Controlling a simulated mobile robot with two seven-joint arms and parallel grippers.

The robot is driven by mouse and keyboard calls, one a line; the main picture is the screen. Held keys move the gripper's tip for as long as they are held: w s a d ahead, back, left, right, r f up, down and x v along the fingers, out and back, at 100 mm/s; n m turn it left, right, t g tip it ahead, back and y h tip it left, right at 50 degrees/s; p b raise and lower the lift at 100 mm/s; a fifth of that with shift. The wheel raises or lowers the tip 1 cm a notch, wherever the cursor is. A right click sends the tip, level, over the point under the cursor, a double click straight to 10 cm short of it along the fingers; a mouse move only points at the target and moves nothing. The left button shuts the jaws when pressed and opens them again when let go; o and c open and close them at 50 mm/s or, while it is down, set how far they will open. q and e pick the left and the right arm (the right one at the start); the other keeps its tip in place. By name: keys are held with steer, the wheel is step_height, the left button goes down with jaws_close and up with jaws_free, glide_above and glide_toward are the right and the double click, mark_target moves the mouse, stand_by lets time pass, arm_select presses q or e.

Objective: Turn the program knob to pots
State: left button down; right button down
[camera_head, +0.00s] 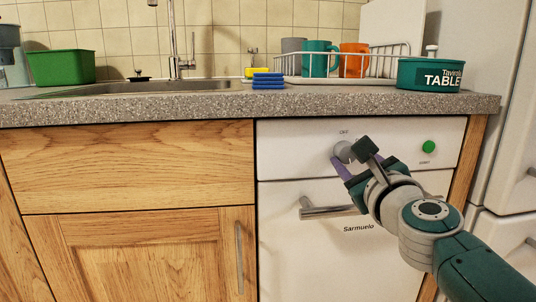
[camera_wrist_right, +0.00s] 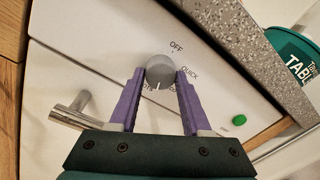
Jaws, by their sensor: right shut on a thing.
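The grey round program knob (camera_head: 342,152) sits on the white dishwasher panel (camera_head: 292,146). In the right wrist view the knob (camera_wrist_right: 160,71) has a white mark on its lower edge. "OFF" is printed above it and "QUICK" to its right. Lettering at the lower left and lower right is partly hidden by the fingers, and I cannot read it fully. My right gripper (camera_wrist_right: 159,78) has its purple fingers on either side of the knob, shut on it. In the head view this gripper (camera_head: 350,162) reaches in from the lower right. My left gripper is not in view.
A green button (camera_head: 428,147) is right of the knob. The dishwasher's bar handle (camera_head: 325,211) juts out below. The grey countertop (camera_head: 200,108) overhangs above, bearing blue sponges (camera_head: 268,81), a dish rack with mugs and a teal tin (camera_head: 430,75). A white fridge stands at right.

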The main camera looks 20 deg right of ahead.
steer(key=shift+m, duration=1.9)
steer(key=shift+c, duration=1.8)
jaws_free()
steer(key=shift+a, duration=0.1)
